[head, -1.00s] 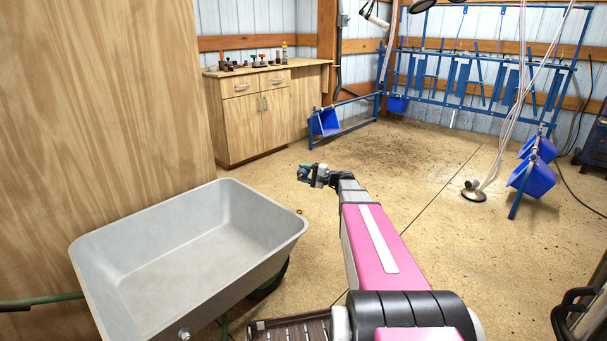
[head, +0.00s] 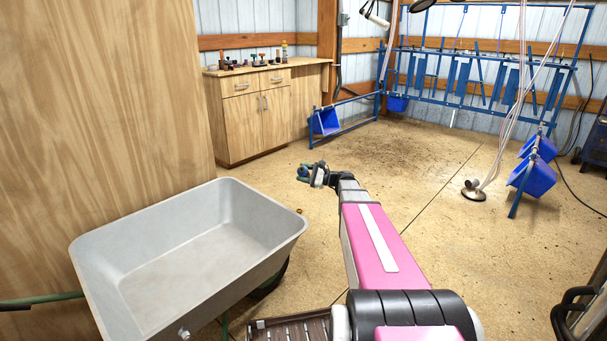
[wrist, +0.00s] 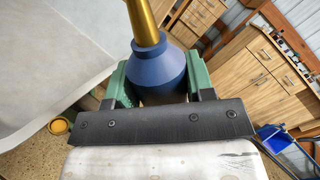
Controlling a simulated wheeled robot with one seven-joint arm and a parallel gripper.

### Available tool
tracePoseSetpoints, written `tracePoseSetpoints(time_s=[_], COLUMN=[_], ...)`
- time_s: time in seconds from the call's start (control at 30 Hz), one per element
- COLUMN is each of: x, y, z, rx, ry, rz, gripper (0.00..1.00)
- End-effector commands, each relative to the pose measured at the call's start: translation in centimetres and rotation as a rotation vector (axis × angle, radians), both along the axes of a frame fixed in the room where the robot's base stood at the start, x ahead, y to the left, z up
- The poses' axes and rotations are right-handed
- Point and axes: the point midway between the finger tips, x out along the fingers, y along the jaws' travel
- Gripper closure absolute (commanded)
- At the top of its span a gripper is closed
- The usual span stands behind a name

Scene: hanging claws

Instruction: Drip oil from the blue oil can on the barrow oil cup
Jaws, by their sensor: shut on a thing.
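My gripper (head: 309,174) is at the end of my outstretched arm, above the floor beyond the barrow's right corner. In the wrist view its green fingers (wrist: 196,77) are shut on the blue oil can (wrist: 158,68), one on each side. The can's brass spout (wrist: 143,22) points to the top of that view; its tip is out of frame. The grey barrow (head: 265,265) stands at lower left, its tray empty. A small brass round piece (wrist: 60,125) shows by the barrow's edge in the wrist view, possibly the oil cup; I cannot tell if it is attached.
A wooden cabinet (head: 262,115) with several small items on top stands at the back. A wooden panel (head: 100,120) rises behind the barrow. Blue frames with buckets (head: 535,178) and hanging hoses are at right. The floor in the middle is mostly clear.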

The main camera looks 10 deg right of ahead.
Motion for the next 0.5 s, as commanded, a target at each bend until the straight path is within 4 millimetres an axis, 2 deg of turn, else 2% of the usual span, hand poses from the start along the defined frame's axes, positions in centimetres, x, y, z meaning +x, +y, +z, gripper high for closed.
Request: tracePoseSetpoints(time_s=[0.37, 0.5], x=[-0.01, -0.13], y=[0.01, 0.05], z=[0.01, -0.01], rx=[0.015, 0.057], ry=[0.032, 0.126], rz=[0.000, 0.000], gripper=[0.79, 0.79])
